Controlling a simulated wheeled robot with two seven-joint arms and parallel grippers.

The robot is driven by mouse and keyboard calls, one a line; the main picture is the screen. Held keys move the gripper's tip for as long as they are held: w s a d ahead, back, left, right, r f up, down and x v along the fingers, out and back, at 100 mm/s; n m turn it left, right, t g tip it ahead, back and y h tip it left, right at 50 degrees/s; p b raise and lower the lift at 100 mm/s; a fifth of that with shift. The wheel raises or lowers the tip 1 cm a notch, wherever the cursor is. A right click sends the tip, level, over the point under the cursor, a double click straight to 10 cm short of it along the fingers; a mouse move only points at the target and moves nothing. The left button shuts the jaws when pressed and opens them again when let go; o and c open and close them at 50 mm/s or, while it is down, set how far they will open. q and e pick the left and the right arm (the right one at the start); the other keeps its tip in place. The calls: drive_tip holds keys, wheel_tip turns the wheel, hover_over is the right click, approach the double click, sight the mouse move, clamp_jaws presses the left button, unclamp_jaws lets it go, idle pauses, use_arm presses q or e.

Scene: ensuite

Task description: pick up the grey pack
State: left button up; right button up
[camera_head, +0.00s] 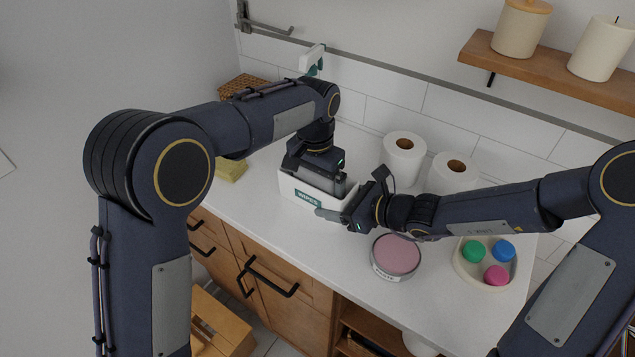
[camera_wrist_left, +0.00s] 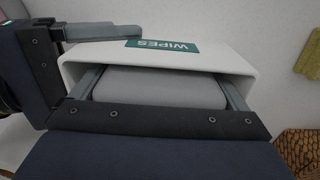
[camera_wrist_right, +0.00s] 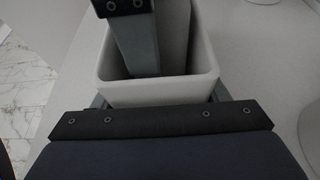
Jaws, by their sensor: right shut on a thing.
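A white box (camera_head: 296,193) with a green WIPES label stands on the counter; the box also shows in the left wrist view (camera_wrist_left: 215,55). The grey pack (camera_wrist_left: 160,87) sits inside it, mostly hidden by the box and my left gripper. My left gripper (camera_head: 316,180) points down into the box, its fingers spread to either side of the pack, and I see no clear grip. My right gripper (camera_head: 338,212) is shut on the box, with its fingers outside the walls at the box's right end, as the right wrist view (camera_wrist_right: 158,98) shows.
Two white paper rolls (camera_head: 404,160) stand behind my right gripper. A pink-topped round tub (camera_head: 396,255) and a tray (camera_head: 459,262) with coloured lids stand in front and right. A yellow sponge-like block (camera_head: 232,170) and a wicker basket (camera_head: 243,86) are left. A wooden shelf (camera_head: 560,72) hangs above.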

use_arm(q)
wheel_tip(320, 180, up, 10)
drive_tip(key=shift+r, duration=0.1)
use_arm(e)
drive_tip(key=o, duration=1.1)
drive_tip(key=shift+o, duration=0.2)
drive_tip(key=v, duration=1)
drive_tip(key=shift+s+d+r, duration=0.15)
drive_tip(key=shift+d, duration=0.2)
drive_tip(key=shift+s+d+r, duration=0.25)
drive_tip(key=shift+s+d, duration=0.1)
drive_tip(key=shift+d, duration=0.1)
